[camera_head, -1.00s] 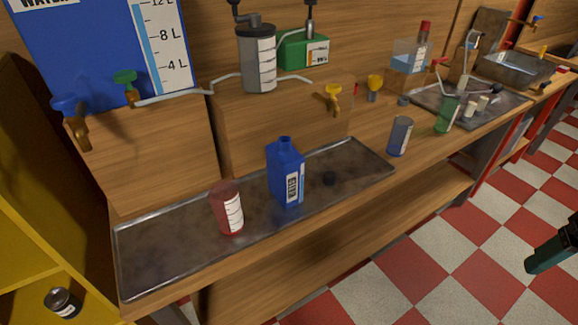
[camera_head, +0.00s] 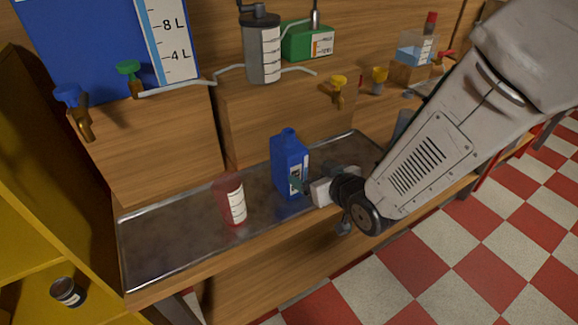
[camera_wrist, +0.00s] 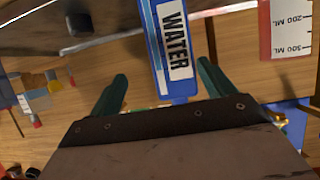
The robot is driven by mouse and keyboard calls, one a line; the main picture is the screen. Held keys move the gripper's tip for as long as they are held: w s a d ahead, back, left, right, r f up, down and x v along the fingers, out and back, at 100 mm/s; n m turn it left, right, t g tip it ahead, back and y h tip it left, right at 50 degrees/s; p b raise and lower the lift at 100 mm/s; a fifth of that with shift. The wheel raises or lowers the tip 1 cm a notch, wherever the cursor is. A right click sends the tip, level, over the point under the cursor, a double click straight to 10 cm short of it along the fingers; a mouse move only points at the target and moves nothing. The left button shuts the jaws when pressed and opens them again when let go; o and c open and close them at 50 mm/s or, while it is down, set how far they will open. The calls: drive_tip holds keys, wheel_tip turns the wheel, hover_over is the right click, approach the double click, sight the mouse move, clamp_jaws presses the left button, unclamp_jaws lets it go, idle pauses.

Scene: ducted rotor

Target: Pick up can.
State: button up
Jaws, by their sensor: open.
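The blue can (camera_head: 289,160) with a WATER label stands upright on the metal tray (camera_head: 155,255) in the head view. My gripper (camera_head: 298,184) is low at its right front side, with a green finger across the can's lower label. In the wrist view the blue can (camera_wrist: 172,45) lies between the two spread green fingers of my gripper (camera_wrist: 162,72). The gripper is open, with a gap visible at each side of the can. In the head view, the wrist and arm hide part of the tray's right end.
A red translucent beaker (camera_head: 231,200) stands on the tray left of the can; it also shows in the wrist view (camera_wrist: 285,30). Wooden blocks (camera_head: 265,125) with taps rise behind. A grey-blue cup (camera_head: 402,122) is partly hidden by my arm. The tray's left part is clear.

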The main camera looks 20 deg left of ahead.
sight(292, 165)
drive_tip(key=shift+s+a+f, duration=0.2)
drive_tip(key=shift+a+f, duration=0.05)
drive_tip(key=shift+a, duration=0.25)
drive_tip(key=shift+w+a+f, duration=0.1)
drive_tip(key=shift+a, duration=0.2)
drive_tip(key=shift+y, duration=0.3)
drive_tip(key=x, duration=0.7)
drive_tip(key=shift+a, duration=0.2)
drive_tip(key=shift+c, duration=0.3)
drive_tip(key=c, duration=1.5)
drive_tip(key=shift+r, duration=0.25)
drive_tip(key=shift+c, duration=0.4)
drive_tip(key=shift+r, duration=0.1)
